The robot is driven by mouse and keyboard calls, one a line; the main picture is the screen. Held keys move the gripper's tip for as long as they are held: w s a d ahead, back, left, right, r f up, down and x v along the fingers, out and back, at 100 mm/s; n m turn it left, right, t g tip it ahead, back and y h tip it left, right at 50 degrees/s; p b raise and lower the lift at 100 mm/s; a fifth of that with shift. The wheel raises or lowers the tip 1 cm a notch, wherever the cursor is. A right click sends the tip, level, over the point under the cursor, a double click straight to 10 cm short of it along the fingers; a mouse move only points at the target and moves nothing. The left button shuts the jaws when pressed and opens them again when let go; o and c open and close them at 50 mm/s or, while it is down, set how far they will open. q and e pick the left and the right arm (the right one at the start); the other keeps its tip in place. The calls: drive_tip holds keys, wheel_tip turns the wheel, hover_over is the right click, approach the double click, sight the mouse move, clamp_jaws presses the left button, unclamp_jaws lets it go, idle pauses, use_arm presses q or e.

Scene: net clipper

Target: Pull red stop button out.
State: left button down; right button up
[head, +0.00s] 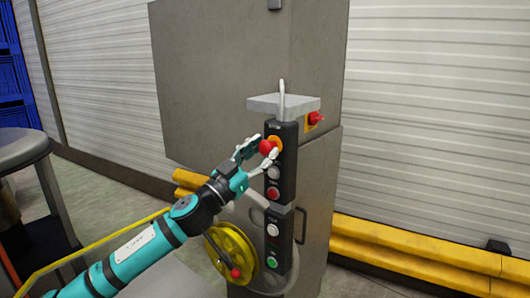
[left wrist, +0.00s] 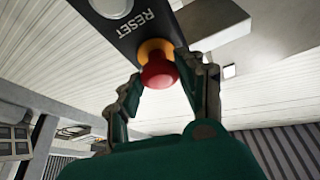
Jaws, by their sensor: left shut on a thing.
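The red stop button (head: 267,146) is a mushroom head on an orange-yellow collar, at the top of a dark upright control box. My left gripper (head: 261,152) is at the button, its two fingers on either side of the red head. In the left wrist view the red stop button (left wrist: 159,72) lies between the tips of my left gripper (left wrist: 160,84), with the yellow collar behind it. The fingers are shut on the button. My right gripper is not in view.
Below the button, the control box (head: 273,209) carries white, red and green buttons. A second red button (head: 317,118) sits on the grey cabinet (head: 205,85) behind. A yellow wheel (head: 236,250) is below my arm. Yellow barriers (head: 420,252) line the wall at right.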

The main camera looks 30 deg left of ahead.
use_arm(q)
drive_tip(key=shift+f, duration=0.1)
drive_tip(key=c, duration=1.1)
unclamp_jaws()
drive_tip(key=o, duration=0.3)
drive_tip(key=shift+s, duration=0.15)
drive_tip(key=shift+o, duration=0.2)
drive_tip(key=shift+s+f, duration=0.15)
drive_tip(key=shift+s, duration=0.25)
drive_tip(key=v, duration=1.1)
drive_tip(key=shift+s+a, duration=0.1)
